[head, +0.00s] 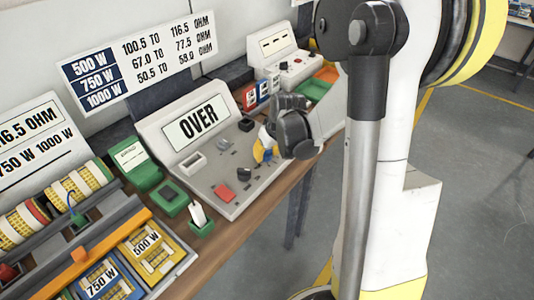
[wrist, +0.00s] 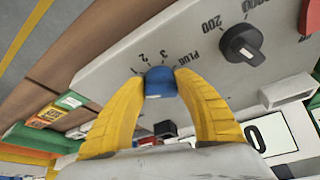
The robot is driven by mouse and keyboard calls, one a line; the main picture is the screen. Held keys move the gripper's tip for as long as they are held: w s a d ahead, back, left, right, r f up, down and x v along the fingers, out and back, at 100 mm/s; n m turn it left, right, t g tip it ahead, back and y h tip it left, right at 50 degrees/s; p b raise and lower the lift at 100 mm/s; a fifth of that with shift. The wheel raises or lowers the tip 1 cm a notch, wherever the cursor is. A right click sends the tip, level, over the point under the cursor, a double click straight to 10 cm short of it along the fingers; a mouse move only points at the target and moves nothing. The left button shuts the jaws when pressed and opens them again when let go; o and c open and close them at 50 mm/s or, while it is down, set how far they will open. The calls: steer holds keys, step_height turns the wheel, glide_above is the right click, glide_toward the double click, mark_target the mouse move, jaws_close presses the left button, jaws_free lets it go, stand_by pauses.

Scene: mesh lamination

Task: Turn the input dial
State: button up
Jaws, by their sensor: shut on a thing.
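The input dial is a small blue knob (wrist: 160,84) on the light panel of a test meter (wrist: 120,67), with PLUG, 2 and 3 printed around it in the wrist view. My gripper (wrist: 159,77) has its two yellow fingers closed on opposite sides of the dial. In the head view, my gripper (head: 264,151) is at the right side of the meter (head: 223,172), whose display (head: 190,127) reads OVER. There my wrist and fingers mostly hide the dial.
A black range knob (wrist: 241,44) is close to the dial. A red button (head: 224,192) is lower on the panel. A second device (head: 283,62) stands behind.

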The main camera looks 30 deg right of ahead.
steer(key=m+h, duration=0.1)
steer(key=m, duration=0.2)
steer(key=m+g+h, duration=0.1)
steer(key=m, duration=0.2)
steer(key=shift+a, duration=0.2)
steer(key=m+h, duration=0.1)
steer(key=m, duration=0.1)
steer(key=m+g, duration=0.1)
steer(key=m, duration=0.2)
steer(key=shift+w+h, duration=0.1)
steer(key=shift+h, duration=0.3)
steer(key=shift+m, duration=0.4)
steer(key=o, duration=1.1)
steer(key=shift+o, duration=0.2)
steer(key=v, duration=1.2)
steer(key=shift+w, duration=0.2)
